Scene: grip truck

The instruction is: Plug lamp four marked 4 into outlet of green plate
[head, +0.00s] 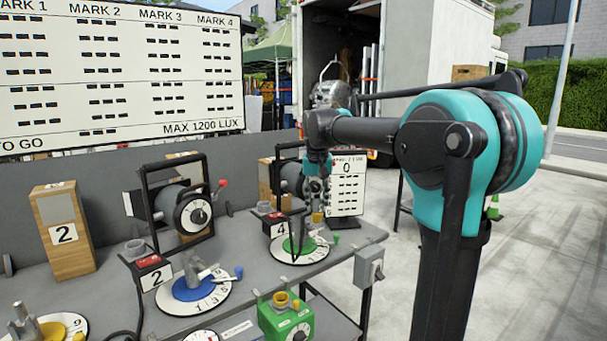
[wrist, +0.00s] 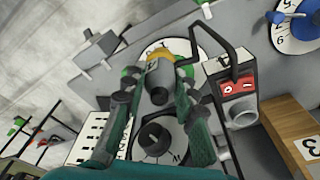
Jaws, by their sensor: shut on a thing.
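Lamp four (head: 289,180) is a dark lamp in a black frame, with a 4 label (head: 280,229) on its base. The green plate (head: 300,246) is a green disc on a white dial beside that base. It also shows in the wrist view (wrist: 133,72). My gripper (head: 316,190) is above the plate's right side. In the wrist view my gripper (wrist: 158,92) is shut on a grey cylindrical plug (wrist: 159,74).
Lamp two (head: 190,210) and a blue plate (head: 194,288) stand to the left. A green box (head: 286,322) with a yellow socket is at the front. A card marked 0 (head: 347,185) stands behind the gripper. A grey box (head: 369,267) hangs at the table's right edge.

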